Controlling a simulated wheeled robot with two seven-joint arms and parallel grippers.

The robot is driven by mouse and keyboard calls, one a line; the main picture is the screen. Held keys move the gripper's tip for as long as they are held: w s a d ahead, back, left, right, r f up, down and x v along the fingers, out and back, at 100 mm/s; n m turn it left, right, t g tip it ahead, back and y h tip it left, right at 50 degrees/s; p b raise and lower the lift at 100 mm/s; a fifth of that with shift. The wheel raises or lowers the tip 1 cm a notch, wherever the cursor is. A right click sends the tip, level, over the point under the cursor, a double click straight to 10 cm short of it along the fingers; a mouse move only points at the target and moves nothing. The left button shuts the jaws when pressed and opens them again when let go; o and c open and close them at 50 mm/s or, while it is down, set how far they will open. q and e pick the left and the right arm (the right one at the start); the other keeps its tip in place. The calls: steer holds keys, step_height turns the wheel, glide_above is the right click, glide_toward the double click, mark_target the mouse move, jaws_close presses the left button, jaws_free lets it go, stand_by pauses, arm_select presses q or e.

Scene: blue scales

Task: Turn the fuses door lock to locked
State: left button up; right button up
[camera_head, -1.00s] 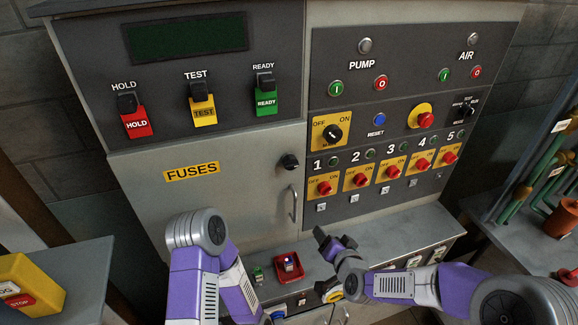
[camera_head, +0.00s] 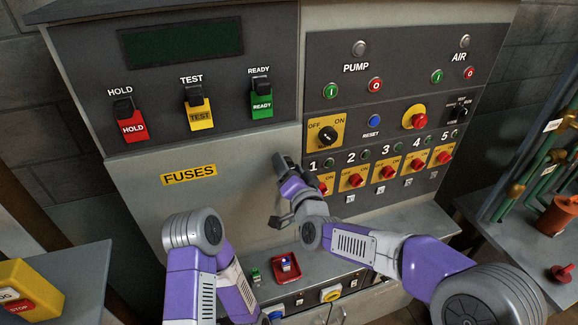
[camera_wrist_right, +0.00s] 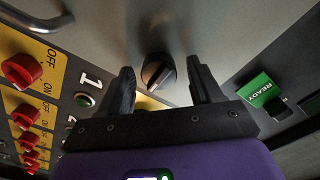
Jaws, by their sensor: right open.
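The fuses door (camera_head: 150,205) is a grey panel with a yellow FUSES label (camera_head: 189,175), and it looks closed. Its lock is a dark round knob (camera_wrist_right: 158,72) with a raised grip bar, seen in the right wrist view. In the head view my right gripper hides the lock. My right gripper (camera_head: 279,190) is open at the door's right side. In the right wrist view its two fingers (camera_wrist_right: 160,82) stand apart, one on each side of the knob in the picture; I cannot tell whether they touch it. My left gripper is not in view.
The door's metal handle (camera_wrist_right: 42,18) is close by at upper left in the wrist view. Red switches (camera_head: 354,180) on yellow plates sit just right of the door. A shelf below holds a red tray (camera_head: 286,277). My left arm stands in front of the door's lower part.

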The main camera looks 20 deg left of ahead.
steer(key=shift+w, duration=0.1)
steer(key=c, duration=1)
steer(key=shift+c, duration=0.2)
steer(key=n+b, duration=0.2)
steer(key=n, duration=0.1)
steer(key=shift+a, duration=0.1)
steer(key=n+b, duration=0.1)
steer(key=n, duration=0.3)
steer(key=shift+b, duration=0.35)
steer(key=n+b, duration=0.1)
steer(key=n, duration=0.4)
steer(key=shift+a, duration=0.1)
steer(key=n, duration=0.5)
steer(key=shift+n+b, duration=0.4)
